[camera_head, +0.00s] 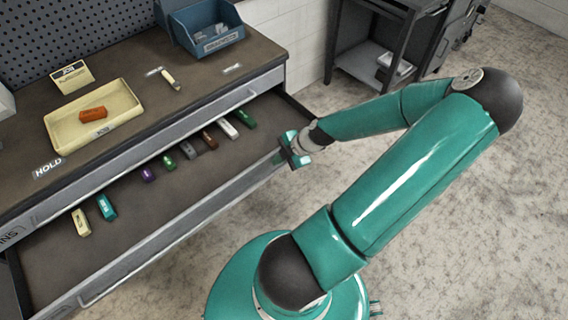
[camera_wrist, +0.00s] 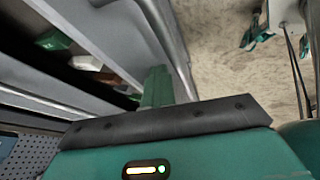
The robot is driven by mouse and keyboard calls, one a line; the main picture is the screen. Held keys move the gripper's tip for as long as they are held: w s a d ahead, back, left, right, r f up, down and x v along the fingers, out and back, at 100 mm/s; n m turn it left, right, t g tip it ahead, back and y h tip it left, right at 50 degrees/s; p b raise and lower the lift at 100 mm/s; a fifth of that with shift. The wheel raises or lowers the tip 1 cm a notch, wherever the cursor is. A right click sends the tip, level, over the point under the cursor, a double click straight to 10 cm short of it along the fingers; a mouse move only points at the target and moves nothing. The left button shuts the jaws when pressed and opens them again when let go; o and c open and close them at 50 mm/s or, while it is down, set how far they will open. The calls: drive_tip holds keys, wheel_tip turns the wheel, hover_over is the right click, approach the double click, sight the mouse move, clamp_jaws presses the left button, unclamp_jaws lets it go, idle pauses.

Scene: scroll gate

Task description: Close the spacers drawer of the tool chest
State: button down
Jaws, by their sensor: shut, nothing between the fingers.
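The open drawer (camera_head: 115,228) of the tool chest sticks out toward me in the head view. Several coloured blocks lie in a row inside it, among them a teal one (camera_head: 106,207), a cream one (camera_head: 81,222) and a purple one (camera_head: 148,174). My gripper (camera_head: 283,158) is at the outer face of the drawer front (camera_head: 225,203), near its right end. In the wrist view the shut fingers (camera_wrist: 157,88) are beside the grey drawer front (camera_wrist: 125,45); I cannot tell if they touch it. The drawer's label is only partly readable.
The chest top carries a yellow tray (camera_head: 70,125) with an orange block (camera_head: 93,114), a yellow sign (camera_head: 72,77) and a blue bin (camera_head: 205,27). A dark side table (camera_head: 372,50) stands at the back. The floor (camera_head: 440,240) at right is clear.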

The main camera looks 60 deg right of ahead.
hover_over(252, 142)
drive_tip(key=shift+a, duration=0.1)
drive_tip(key=shift+r, duration=0.1)
idle(0.5)
